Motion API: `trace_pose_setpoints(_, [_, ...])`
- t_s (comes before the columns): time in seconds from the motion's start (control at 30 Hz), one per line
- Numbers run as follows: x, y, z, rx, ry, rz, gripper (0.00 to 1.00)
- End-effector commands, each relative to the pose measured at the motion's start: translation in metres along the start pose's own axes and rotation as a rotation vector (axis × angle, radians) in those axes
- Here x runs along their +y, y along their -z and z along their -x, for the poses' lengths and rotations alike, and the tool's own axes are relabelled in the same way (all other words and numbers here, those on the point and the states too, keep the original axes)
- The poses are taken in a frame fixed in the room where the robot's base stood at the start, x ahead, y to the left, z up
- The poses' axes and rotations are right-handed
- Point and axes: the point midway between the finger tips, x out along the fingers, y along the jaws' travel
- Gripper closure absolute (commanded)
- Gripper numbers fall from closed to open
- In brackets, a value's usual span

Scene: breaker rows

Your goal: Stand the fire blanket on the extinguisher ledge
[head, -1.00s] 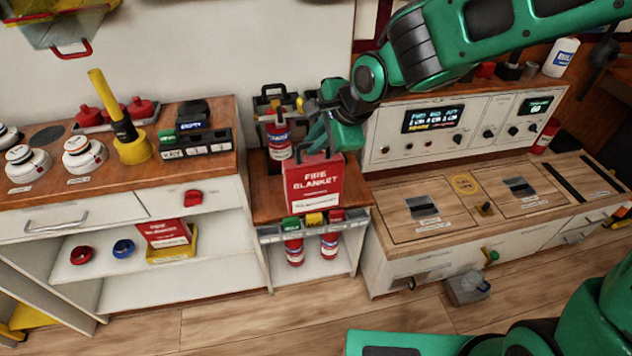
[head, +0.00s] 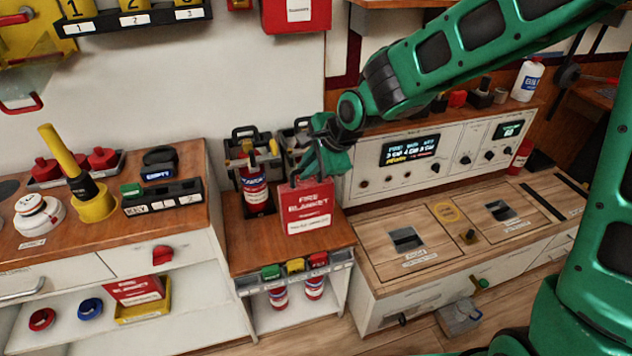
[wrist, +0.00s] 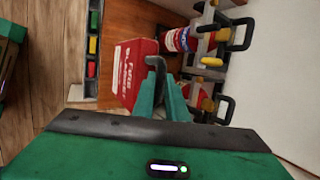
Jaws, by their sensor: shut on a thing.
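The red fire blanket (head: 308,212) is a box with white lettering and a dark handle on top. My gripper (head: 318,165) is shut on that handle, and the box hangs upright below it. It is over the right part of the wooden extinguisher ledge (head: 250,262), beside the standing extinguisher (head: 254,188). I cannot tell whether its base touches the wood. In the wrist view the fire blanket (wrist: 136,72) is just beyond my gripper's fingers (wrist: 164,98), with the extinguisher (wrist: 178,40) beside it.
Black brackets (head: 243,150) stand at the back of the ledge. Small green, yellow and red blocks (head: 294,266) line its front edge. The panel console (head: 410,150) is close on the right. Another fire blanket box (head: 136,290) lies in a yellow tray on the left lower shelf.

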Motion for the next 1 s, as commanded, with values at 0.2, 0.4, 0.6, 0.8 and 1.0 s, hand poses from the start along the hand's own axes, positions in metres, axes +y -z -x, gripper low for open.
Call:
trace_pose_setpoints(0.2, [-0.006, 0.035, -0.018, 0.0, 0.001, -0.002, 1.0])
trace_pose_setpoints(0.4, [-0.008, 0.045, -0.024, 0.0, 0.003, 0.0, 1.0])
trace_pose_setpoints(0.6, [0.002, 0.05, -0.039, -0.001, 0.0, 0.0, 1.0])
trace_pose_setpoints(0.8, [0.012, 0.054, -0.057, -0.001, 0.002, 0.0, 1.0])
trace_pose_setpoints(1.0, [0.013, 0.054, -0.057, 0.0, 0.001, 0.001, 0.86])
